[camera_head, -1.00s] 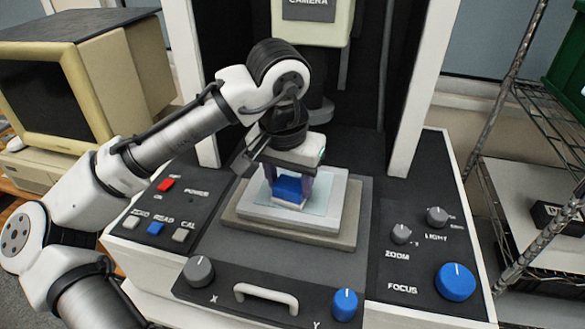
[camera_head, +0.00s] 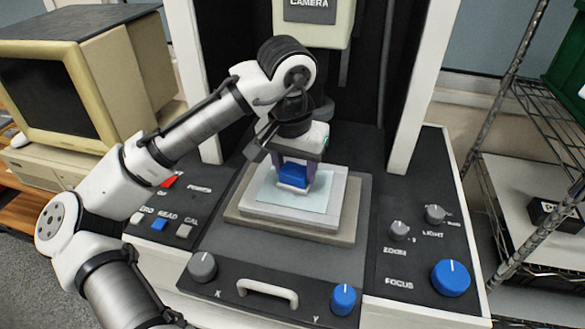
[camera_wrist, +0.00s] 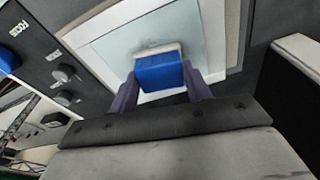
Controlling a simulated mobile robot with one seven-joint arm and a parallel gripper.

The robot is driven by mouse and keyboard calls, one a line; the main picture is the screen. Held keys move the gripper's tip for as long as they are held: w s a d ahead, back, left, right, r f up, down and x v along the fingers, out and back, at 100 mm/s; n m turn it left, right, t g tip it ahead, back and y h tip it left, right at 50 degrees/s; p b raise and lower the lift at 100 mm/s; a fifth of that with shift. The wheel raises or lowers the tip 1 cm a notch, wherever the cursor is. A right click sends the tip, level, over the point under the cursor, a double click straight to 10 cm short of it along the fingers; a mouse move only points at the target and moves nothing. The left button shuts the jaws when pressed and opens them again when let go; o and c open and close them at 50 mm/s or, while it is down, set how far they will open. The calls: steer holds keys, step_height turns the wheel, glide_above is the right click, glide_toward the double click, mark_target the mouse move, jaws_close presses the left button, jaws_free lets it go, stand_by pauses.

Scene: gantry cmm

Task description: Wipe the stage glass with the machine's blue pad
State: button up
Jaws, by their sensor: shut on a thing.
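The stage glass (camera_head: 290,201) is a pale blue-green pane set in a white frame on the machine's grey stage. It also shows in the wrist view (camera_wrist: 120,40). The blue pad (camera_head: 294,176) has a blue top and a whitish underside. My gripper (camera_head: 293,174) points down over the glass, shut on the pad with one purple finger on each side. In the wrist view the pad (camera_wrist: 160,74) sits between the fingers over the glass, near the frame's edge. I cannot tell for sure whether its underside touches the glass.
Around the stage are an X knob (camera_head: 202,266), a handle (camera_head: 267,292), a blue Y knob (camera_head: 343,299) and a large blue focus knob (camera_head: 450,278). The camera head (camera_head: 314,22) hangs above. A monitor (camera_head: 60,90) stands left, a wire rack (camera_head: 540,130) right.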

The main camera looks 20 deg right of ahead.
steer(key=shift+w+d+f+p, duration=0.1)
steer(key=shift+w+d+p, duration=0.2)
steer(key=shift+w+d, duration=0.35)
steer(key=shift+w+d+p, duration=0.3)
steer(key=shift+w+d, duration=0.05)
steer(key=shift+w, duration=0.45)
steer(key=shift+s+d+p, duration=0.1)
steer(key=shift+d+p, duration=0.1)
steer(key=shift+p, duration=0.15)
steer(key=shift+s, duration=0.3)
steer(key=shift+s+a+p, duration=0.5)
steer(key=shift+s+a, duration=0.45)
steer(key=shift+s, duration=0.3)
steer(key=shift+s+a+p, duration=0.25)
steer(key=shift+s+a, duration=0.3)
steer(key=shift+s, duration=0.3)
steer(key=shift+s+a+p, duration=0.25)
steer(key=shift+s+a, duration=0.25)
steer(key=shift+s, duration=0.3)
steer(key=shift+p, duration=0.4)
